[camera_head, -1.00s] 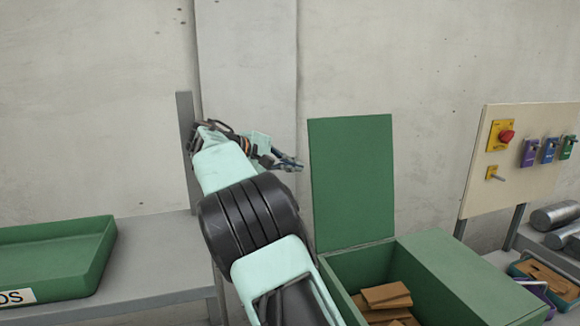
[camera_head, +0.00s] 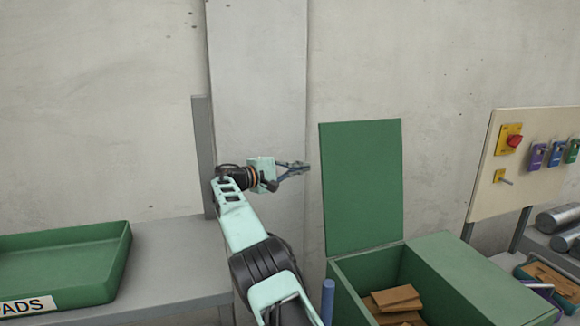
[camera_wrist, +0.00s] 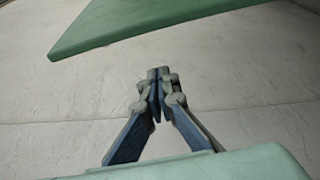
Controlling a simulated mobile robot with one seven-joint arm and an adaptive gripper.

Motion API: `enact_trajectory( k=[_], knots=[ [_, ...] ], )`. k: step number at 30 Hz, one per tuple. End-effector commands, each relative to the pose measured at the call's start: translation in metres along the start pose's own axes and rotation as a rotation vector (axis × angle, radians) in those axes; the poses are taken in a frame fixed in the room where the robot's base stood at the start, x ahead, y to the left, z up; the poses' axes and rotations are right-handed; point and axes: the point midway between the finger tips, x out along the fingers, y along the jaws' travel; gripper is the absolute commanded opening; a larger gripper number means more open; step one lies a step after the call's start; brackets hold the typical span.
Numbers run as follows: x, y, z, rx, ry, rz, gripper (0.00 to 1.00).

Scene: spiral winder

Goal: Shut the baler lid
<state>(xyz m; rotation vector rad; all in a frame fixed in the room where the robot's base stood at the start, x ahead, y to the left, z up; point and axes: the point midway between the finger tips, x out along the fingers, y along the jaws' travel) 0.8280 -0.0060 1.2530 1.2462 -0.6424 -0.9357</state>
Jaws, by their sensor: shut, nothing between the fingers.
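The green baler lid (camera_head: 362,185) stands upright, raised at the back of the green baler box (camera_head: 462,275), whose left part is open. Brown pieces (camera_head: 396,300) lie inside. My gripper (camera_head: 307,167) is shut and empty, just left of the lid's left edge at upper-middle height, with a small gap in the head view. In the wrist view the shut fingertips (camera_wrist: 158,72) point toward the pale wall, and the lid (camera_wrist: 150,25) shows above them, apart from them.
A green tray (camera_head: 118,262) sits on a grey bench (camera_head: 185,250) at left. A panel with a red button (camera_head: 514,141) and several padlocks stands at right. A blue post (camera_head: 328,302) rises left of the box.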

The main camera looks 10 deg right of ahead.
Motion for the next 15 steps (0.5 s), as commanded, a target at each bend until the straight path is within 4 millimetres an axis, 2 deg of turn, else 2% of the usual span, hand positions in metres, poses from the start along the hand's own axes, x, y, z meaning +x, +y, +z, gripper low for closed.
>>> enact_trajectory(
  k=[5,15],
  knots=[
    [0.026,0.003,0.001,0.000,-0.001,-0.002,0.00],
    [0.021,0.002,0.008,0.001,0.000,0.000,0.00]
  ],
)
